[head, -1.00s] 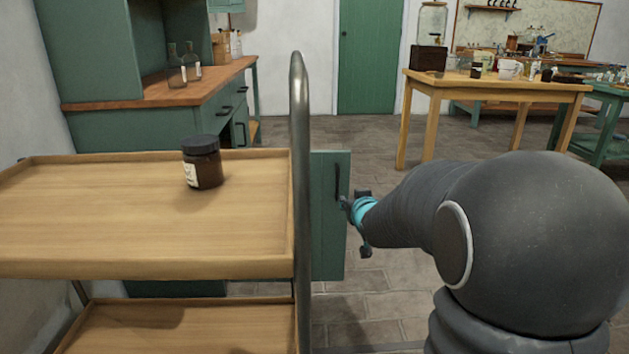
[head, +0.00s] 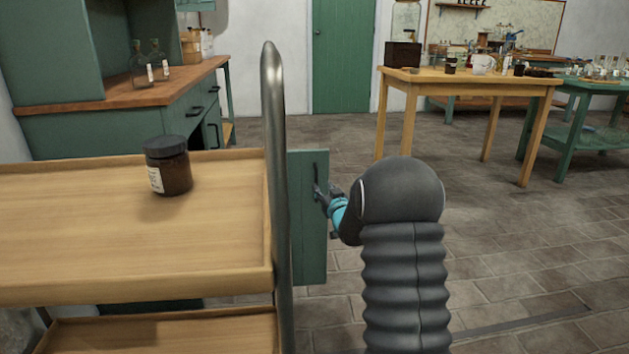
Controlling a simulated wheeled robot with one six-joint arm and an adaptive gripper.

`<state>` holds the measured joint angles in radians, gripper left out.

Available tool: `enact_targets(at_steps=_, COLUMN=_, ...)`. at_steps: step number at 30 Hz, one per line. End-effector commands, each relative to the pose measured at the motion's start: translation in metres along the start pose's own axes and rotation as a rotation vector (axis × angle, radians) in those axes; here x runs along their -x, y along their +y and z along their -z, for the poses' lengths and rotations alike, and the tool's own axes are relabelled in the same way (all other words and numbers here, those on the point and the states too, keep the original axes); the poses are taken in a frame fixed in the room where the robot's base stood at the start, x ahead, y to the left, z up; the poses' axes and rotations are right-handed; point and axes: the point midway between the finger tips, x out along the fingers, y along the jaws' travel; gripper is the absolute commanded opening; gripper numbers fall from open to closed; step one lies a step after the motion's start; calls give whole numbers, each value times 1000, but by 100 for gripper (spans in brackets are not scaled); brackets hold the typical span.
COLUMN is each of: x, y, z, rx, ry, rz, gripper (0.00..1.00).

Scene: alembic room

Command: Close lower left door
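The green cabinet door (head: 308,245) stands open, swung out from the green cabinet (head: 85,135), and shows just right of the cart's metal post. A dark vertical handle (head: 316,178) is on its upper part. My gripper (head: 322,198) is at the door's right side, close to the handle. Whether it touches the handle, and whether its fingers are open or shut, I cannot tell at this size. The door's hinge side is hidden behind the cart.
A wooden cart (head: 90,240) with a brown jar (head: 168,168) and a metal post (head: 274,150) stands in front of the cabinet. A wooden table (head: 470,82) and a green table (head: 575,90) stand at the back right. The tiled floor (head: 520,240) between is clear.

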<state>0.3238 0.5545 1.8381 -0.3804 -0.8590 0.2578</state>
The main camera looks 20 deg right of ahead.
Motion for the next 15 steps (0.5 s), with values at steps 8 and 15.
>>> enact_targets(at_steps=8, x=-50, y=-3, z=0, rx=1, ry=1, rz=3, gripper=38)
enact_targets(at_steps=15, x=-71, y=-3, z=0, rx=0, ry=0, rz=3, gripper=38)
